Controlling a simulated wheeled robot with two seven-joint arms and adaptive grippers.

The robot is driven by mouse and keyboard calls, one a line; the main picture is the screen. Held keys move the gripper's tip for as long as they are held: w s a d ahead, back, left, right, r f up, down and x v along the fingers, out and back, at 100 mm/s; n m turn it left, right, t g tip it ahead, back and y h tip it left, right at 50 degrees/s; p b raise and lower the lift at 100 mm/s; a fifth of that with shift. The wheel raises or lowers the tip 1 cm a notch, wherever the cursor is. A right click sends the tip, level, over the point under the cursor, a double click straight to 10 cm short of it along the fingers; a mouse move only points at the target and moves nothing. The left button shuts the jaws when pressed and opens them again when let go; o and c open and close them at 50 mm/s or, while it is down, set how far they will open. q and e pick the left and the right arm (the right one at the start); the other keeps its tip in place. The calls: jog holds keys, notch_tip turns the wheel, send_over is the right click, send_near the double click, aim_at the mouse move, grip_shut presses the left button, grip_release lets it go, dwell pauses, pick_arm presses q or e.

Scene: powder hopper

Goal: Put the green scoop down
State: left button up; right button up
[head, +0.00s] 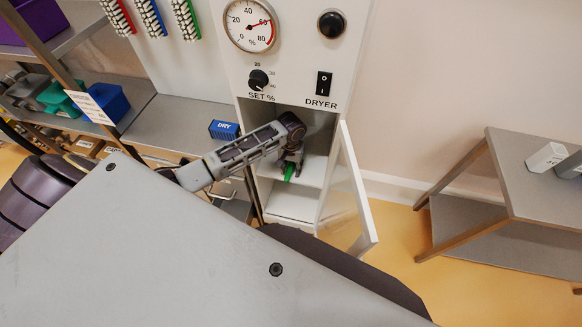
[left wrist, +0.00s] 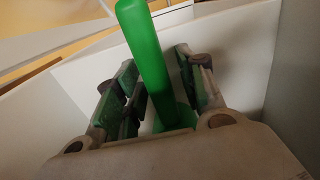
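My left gripper (head: 290,165) reaches into the open lower compartment of the white dryer cabinet (head: 262,110). The green scoop (head: 289,172) shows just under its fingers, low over or on the inner shelf; I cannot tell whether it touches. In the left wrist view the scoop's green handle (left wrist: 150,60) stands tilted between the two fingers of the gripper (left wrist: 160,85). The scoop's lower part is mostly hidden by the fingers and palm. My right gripper does not show.
The compartment's door (head: 350,190) stands open to the right of my arm. A blue box marked DRY (head: 224,130) sits on the bench to the left. Blue (head: 108,102) and green bins stand further left. A grey table (head: 540,185) is at the right.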

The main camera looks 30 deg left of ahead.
aim_at(291, 165)
pick_arm(q)
jog(key=shift+r, duration=0.1)
jog(key=shift+r+b, duration=0.45)
jog(key=shift+r, duration=3.3)
